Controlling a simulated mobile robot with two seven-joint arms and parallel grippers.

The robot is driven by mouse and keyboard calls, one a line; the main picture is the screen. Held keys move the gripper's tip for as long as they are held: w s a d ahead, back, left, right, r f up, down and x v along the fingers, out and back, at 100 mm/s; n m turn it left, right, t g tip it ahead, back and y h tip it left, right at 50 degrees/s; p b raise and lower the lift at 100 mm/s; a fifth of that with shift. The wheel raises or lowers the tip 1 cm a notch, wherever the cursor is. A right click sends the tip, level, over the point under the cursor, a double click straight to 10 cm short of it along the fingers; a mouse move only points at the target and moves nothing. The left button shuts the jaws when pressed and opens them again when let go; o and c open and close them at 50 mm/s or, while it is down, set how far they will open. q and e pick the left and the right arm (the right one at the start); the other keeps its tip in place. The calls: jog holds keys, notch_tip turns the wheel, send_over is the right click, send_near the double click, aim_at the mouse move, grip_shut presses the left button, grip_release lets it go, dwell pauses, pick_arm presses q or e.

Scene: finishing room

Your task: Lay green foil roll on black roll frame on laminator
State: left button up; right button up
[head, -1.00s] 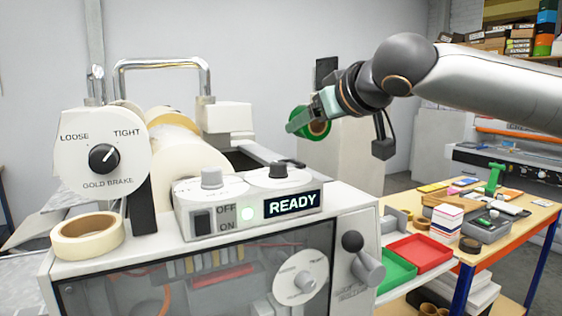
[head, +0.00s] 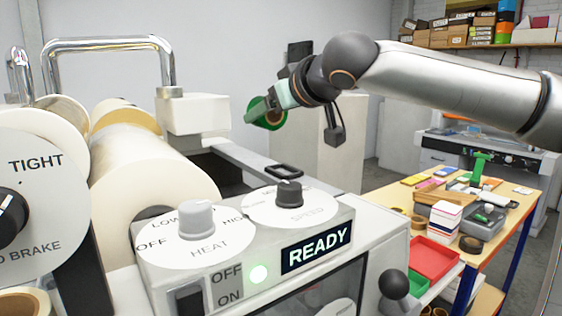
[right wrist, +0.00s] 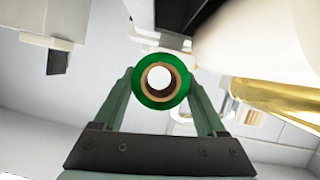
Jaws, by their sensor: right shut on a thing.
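My right gripper (head: 262,112) is shut on the green foil roll (head: 279,121) and holds it in the air beyond the laminator (head: 335,222). In the right wrist view the green roll (right wrist: 137,82) shows end-on, with a tan core and open hole, between the two fingers of the gripper (right wrist: 160,76). A dark strip (head: 214,163) shows on the laminator behind the heat dial; I cannot tell whether it is the black roll frame. My left gripper is not in view.
Large cream rolls (head: 145,175) and chrome bars (head: 108,43) rise at the laminator's left. A white block (head: 192,112) stands close to the held roll's left. A table (head: 500,215) with trays, stacks and tools stands at the right.

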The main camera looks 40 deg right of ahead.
aim_at(280, 121)
jog(key=w+d+f, duration=0.2)
jog(key=d, duration=0.1)
jog(key=w+d+f, duration=0.2)
jog(key=d+f, duration=0.1)
jog(key=w+d+f+p, duration=0.1)
jog(key=w+d+f, duration=0.1)
jog(key=d, duration=0.1)
jog(key=shift+f, duration=0.4)
jog(key=f, duration=0.3)
jog(key=shift+w+d+f, duration=0.2)
jog(key=shift+w+d, duration=0.1)
jog(key=shift+d, duration=0.1)
jog(key=shift+f, duration=0.45)
jog(key=shift+f, duration=0.2)
jog(key=o, duration=1.4)
jog(key=shift+r, duration=0.15)
